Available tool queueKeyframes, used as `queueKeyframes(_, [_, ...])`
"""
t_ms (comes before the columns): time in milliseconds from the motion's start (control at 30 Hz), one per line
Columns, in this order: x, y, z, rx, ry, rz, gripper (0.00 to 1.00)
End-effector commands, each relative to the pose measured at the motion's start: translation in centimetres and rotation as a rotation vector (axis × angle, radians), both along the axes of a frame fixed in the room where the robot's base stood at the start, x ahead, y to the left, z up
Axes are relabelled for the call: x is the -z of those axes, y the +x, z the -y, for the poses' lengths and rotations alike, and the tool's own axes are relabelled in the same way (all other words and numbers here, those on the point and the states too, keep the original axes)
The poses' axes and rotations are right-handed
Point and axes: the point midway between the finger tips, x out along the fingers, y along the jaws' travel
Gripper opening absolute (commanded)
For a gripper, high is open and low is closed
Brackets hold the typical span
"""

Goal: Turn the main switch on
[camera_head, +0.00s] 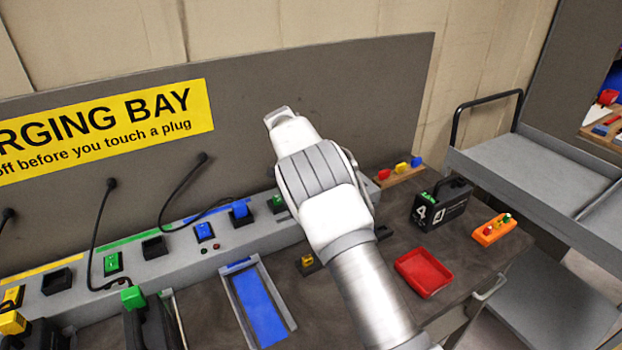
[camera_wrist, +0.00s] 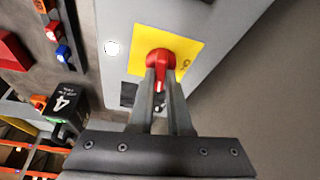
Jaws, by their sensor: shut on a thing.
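The main switch is a red rotary handle (camera_wrist: 158,58) on a yellow plate (camera_wrist: 187,52), in the wrist view. The handle's grip, with a white mark, points down the picture towards my gripper. My gripper (camera_wrist: 161,84) is shut on this grip, one finger on each side. Dark lettering on the plate's right side is only partly readable. In the head view my own arm covers the switch and the gripper's fingertips.
A grey strip of coloured sockets (camera_head: 150,262) runs along the bench. A black box marked 4 (camera_head: 440,205), a red tray (camera_head: 424,272) and an orange block (camera_head: 493,230) lie right of my arm. A grey cart (camera_head: 535,180) stands at the right.

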Motion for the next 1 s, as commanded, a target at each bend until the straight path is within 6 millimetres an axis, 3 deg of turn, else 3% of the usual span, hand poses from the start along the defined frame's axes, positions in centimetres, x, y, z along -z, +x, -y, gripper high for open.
queueKeyframes(400, [-0.05,0.1,-0.14,0.194,0.001,0.0,0.0])
queueKeyframes(967, [0.01,0.08,-0.14,0.225,0.002,0.0,0.0])
queueKeyframes(1000, [0.01,0.08,-0.14,0.225,0.002,0.0,0.2])
